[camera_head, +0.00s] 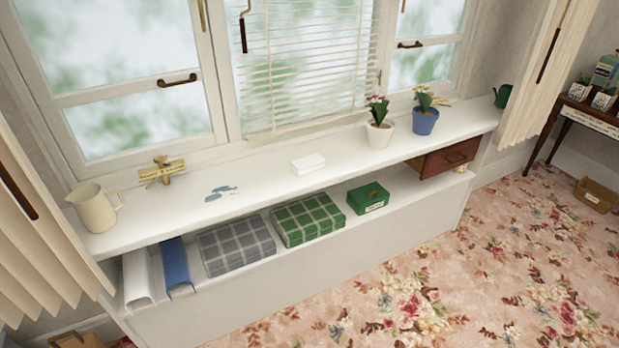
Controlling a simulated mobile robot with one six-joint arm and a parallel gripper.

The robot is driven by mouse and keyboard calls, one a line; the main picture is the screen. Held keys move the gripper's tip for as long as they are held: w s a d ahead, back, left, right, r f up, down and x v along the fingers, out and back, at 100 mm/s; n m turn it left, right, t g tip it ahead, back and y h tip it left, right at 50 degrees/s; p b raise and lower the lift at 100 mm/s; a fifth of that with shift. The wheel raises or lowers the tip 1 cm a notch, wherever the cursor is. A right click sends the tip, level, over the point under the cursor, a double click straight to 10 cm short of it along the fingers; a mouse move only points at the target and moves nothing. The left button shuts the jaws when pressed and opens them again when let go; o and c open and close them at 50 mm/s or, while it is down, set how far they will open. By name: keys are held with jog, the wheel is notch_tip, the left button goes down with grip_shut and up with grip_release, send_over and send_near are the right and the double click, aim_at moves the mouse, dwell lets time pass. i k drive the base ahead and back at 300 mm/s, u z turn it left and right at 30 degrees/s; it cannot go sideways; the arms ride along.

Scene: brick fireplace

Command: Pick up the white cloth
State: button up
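A small white folded block (308,164), which looks like the white cloth, lies flat on the white windowsill (262,172) near its middle. It is fully in view and nothing touches it. My gripper is not in view.
On the sill stand a cream jug (95,208), a yellow toy plane (161,171), a blue patch (221,192), white (379,134) and blue (425,121) flowerpots, and a green can (502,96). Floral carpet (400,295) is clear.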

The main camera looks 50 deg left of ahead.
aim_at(313, 162)
jog(key=k, duration=0.7)
jog(key=u, duration=4.4)
jog(key=i, duration=0.15)
jog(key=z, duration=1.8)
jog(key=i, duration=0.95)
